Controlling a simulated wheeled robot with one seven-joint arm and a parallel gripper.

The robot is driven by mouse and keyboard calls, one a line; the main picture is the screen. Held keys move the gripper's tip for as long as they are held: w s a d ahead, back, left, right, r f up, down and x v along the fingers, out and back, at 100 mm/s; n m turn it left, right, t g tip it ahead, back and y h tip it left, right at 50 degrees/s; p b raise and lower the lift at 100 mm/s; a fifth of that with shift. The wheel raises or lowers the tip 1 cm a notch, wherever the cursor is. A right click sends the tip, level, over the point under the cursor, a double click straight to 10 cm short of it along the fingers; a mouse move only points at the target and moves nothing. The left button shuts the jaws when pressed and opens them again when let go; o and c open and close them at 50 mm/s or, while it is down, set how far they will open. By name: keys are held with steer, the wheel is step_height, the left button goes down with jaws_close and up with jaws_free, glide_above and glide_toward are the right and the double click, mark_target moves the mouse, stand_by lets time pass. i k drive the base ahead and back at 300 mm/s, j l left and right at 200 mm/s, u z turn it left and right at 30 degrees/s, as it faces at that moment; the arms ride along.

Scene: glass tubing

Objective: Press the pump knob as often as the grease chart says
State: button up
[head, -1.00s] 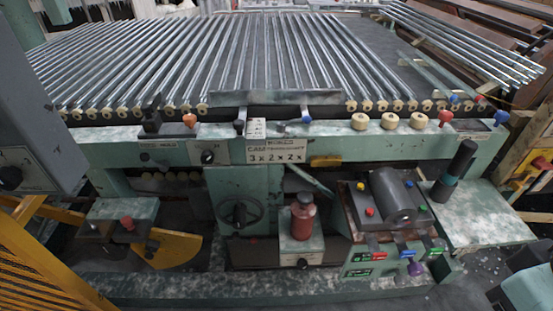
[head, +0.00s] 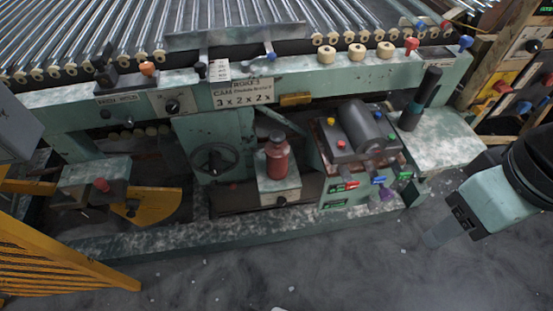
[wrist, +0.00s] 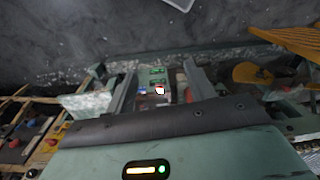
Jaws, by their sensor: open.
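A red bottle-shaped pump (head: 277,162) with a dark cap-like knob (head: 276,140) stands on a pale box low in the machine's middle, in the head view. A plate (head: 243,94) above it on the beam reads "3 x 2 x 2 x" under smaller blurred lettering; I cannot tell whether it is the grease chart. A small white paper (head: 219,69) beside it is too small to read. My gripper (head: 432,239) is at the right, in front of the machine and apart from the pump. In the wrist view my gripper (wrist: 162,92) is open, its fingers apart and empty.
Right of the pump is a panel (head: 345,205) with green labels and coloured buttons, below a grey motor (head: 368,124). A handwheel (head: 212,162) is left of the pump. A yellow slatted guard (head: 50,255) is at the left.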

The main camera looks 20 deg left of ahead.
mark_target(278, 137)
steer(key=i+j, duration=0.1)
steer(key=j, duration=0.55)
steer(key=i+j+z, duration=0.1)
steer(key=j, duration=0.55)
